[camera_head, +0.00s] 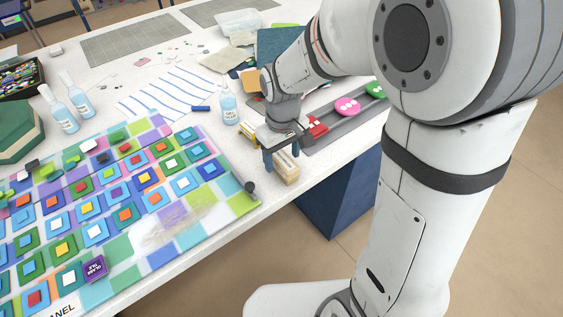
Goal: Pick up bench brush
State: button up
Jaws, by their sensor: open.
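The bench brush (287,173) appears to be the pale tan, block-shaped thing at the front edge of the white table. My gripper (281,157) is directly at it, with its dark blue fingers apart. One finger shows on the left side of the block and the other near its upper right. The gripper body hides part of the block's top. I cannot tell whether the fingers touch it.
A glass panel of coloured tiles (125,215) covers the table to the left. A small bottle (229,109) stands behind my gripper. A red clamp-like thing (317,127) and a grey rail (340,118) with round pink and green pieces lie to the right.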

notch_tip(320, 180, down, 2)
jog(key=shift+f, duration=0.1)
jog(key=c, duration=1.1)
